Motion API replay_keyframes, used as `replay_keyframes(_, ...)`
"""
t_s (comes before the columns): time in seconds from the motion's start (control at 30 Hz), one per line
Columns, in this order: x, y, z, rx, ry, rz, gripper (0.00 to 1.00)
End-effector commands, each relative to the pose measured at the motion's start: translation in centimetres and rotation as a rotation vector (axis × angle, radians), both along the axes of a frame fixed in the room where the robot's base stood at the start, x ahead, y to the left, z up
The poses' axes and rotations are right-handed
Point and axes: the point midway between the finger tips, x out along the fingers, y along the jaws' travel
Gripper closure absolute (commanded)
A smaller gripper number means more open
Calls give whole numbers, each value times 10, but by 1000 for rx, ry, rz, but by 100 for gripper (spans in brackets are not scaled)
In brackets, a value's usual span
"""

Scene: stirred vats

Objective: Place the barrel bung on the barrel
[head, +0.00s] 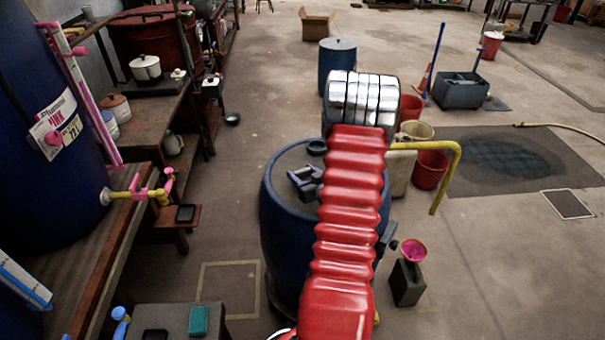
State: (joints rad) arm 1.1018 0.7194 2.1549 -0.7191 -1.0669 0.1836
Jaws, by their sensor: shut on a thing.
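The blue barrel (275,222) stands upright in the middle of the head view, partly hidden behind my red arm. A round black collar (317,147) sits on its lid near the far rim. My gripper (297,178) shows as dark grey jaws over the lid, to the left of my arm and nearer than the collar. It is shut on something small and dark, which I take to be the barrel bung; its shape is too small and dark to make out. I cannot tell how high the jaws are above the lid.
A bench (140,125) with pots and a blue vat (45,150) with a pink valve stand left. A beige canister (400,172), red buckets (430,168) and a yellow pipe (447,165) are close right. Another blue drum (337,66) stands behind.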

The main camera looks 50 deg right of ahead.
Motion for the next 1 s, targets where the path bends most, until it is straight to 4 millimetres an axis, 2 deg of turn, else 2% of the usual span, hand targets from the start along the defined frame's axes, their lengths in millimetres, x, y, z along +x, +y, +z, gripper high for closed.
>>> replay_keyframes(0.27,0,0,-1,0,-1,0,80)
replay_keyframes(0.3,0,0,-2,0,-1,0,50)
replay_keyframes(0.57,0,0,-1,0,0,0,32)
replay_keyframes(0.9,1,0,1,-1,-1,1,32)
replay_keyframes(1.0,-6,3,4,-2,0,-1,32)
